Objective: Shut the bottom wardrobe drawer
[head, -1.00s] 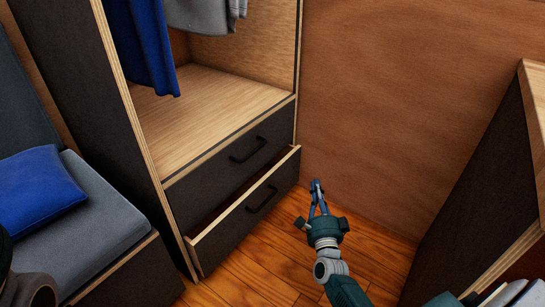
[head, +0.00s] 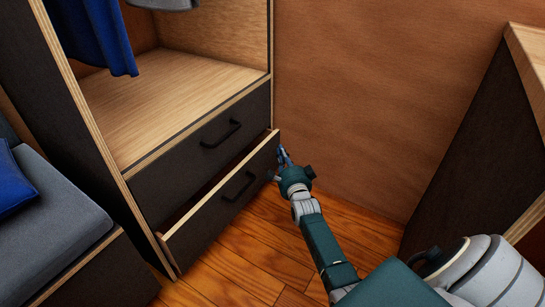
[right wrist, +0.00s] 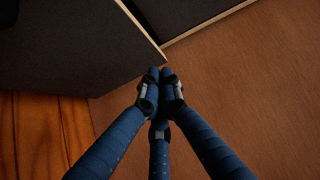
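The bottom wardrobe drawer (head: 222,205) stands partly open below the upper drawer in the head view. It has a dark front, a pale wood top edge and a black bar handle (head: 238,187). My right gripper (head: 284,154) is low at the drawer front's right end, by the orange-brown wall. In the right wrist view the drawer front (right wrist: 75,45) fills the upper left, and my right gripper's fingertips (right wrist: 160,78) are together by its corner, with nothing seen between them. I cannot tell whether they touch it. My left gripper is out of view.
The upper drawer (head: 205,148) is shut. Blue and grey clothes hang above the wardrobe shelf (head: 165,95). A grey cushioned seat (head: 65,225) is at the left, and a dark cabinet (head: 475,140) at the right. The wooden floor (head: 255,255) before the drawer is clear.

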